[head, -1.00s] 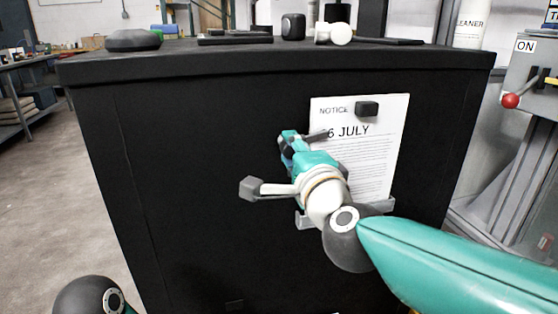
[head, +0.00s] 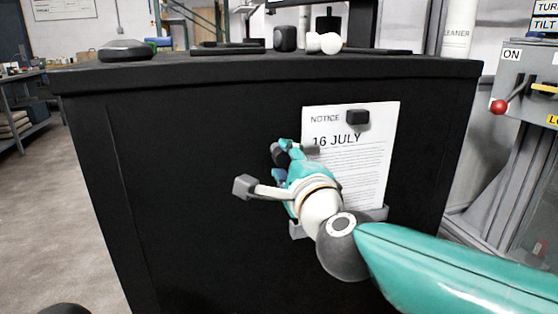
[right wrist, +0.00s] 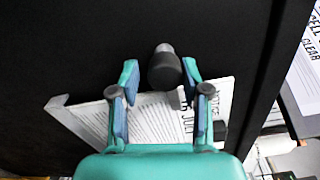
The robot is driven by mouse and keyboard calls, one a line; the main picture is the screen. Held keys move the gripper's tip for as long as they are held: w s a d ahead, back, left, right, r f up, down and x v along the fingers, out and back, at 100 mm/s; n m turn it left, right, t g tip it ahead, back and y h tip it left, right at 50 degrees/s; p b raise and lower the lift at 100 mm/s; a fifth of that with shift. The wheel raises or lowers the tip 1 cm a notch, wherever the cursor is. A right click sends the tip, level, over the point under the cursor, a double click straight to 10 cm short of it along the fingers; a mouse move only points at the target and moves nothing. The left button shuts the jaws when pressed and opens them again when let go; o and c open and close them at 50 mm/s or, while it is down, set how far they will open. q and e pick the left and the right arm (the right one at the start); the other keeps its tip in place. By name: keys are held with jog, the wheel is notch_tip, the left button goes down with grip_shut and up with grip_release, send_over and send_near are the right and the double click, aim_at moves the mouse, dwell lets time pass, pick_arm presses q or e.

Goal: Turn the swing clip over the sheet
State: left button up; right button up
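The white notice sheet (head: 375,150), headed "16 JULY", is upright on the black cabinet's front and also shows in the right wrist view (right wrist: 158,115). A dark knob with a pale end (right wrist: 163,72), apparently the swing clip's handle, stands just off the sheet's side edge. The rest of the clip is mostly hidden behind my gripper. My right gripper (head: 280,150) is at the sheet's left edge. In the wrist view its fingers (right wrist: 160,82) are apart, with the knob between their tips and gaps on both sides. My left gripper is out of view.
A black block (head: 357,117) sits on the sheet's top edge. A grey ledge (head: 383,212) shows at its bottom. The black cabinet (head: 180,180) is otherwise clear in front.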

jog(key=shift+o, duration=0.7)
jog(key=shift+r, duration=0.1)
jog(key=shift+s+d, duration=0.1)
jog(key=shift+s, duration=0.25)
jog(key=v, duration=1.1)
